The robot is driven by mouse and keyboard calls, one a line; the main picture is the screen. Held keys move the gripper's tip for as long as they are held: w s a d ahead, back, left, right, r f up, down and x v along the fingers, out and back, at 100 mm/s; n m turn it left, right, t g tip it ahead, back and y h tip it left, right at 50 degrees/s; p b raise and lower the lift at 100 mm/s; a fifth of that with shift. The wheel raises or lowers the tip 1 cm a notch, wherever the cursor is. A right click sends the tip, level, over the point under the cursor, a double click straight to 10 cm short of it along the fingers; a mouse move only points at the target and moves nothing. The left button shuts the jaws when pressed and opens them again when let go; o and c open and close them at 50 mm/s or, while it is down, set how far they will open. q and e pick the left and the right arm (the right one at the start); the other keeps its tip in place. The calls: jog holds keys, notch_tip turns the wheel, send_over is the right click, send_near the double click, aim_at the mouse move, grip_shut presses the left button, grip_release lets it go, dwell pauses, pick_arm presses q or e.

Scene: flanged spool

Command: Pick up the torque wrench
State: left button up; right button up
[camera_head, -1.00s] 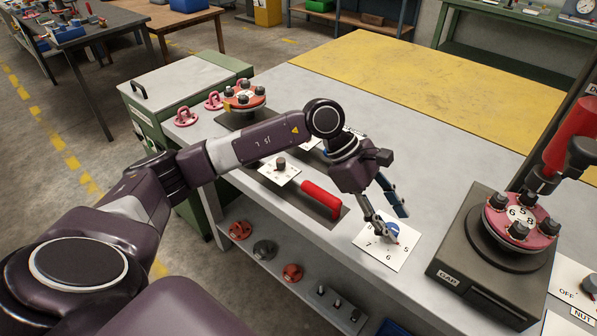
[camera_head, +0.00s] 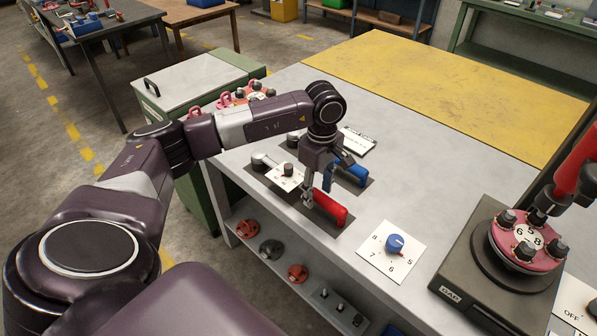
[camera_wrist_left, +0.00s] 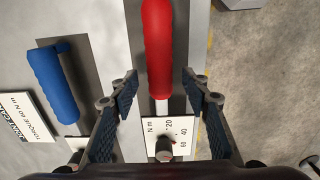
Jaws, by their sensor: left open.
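A torque wrench with a red handle (camera_head: 330,208) lies on a dark mat on the grey bench. In the left wrist view its red handle (camera_wrist_left: 158,45), bare shaft and a dial card (camera_wrist_left: 166,138) marked N m show. My left gripper (camera_head: 318,189) is open above this wrench, its fingers hiding part of it. In the left wrist view the open fingers (camera_wrist_left: 160,86) straddle the shaft near the handle's end, and nothing is gripped. Whether they touch it I cannot tell. A second tool with a blue handle (camera_head: 350,175) lies beside it, also in the wrist view (camera_wrist_left: 53,83).
A white card with a blue knob (camera_head: 395,244) lies right of the wrench. A dark stand (camera_head: 470,270) holds a red flanged spool (camera_head: 530,238) at the right. The bench middle is clear.

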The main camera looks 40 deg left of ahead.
pick_arm(q)
jog(key=shift+f, duration=0.6)
grip_shut()
jog(key=shift+w+a+r, duration=0.1)
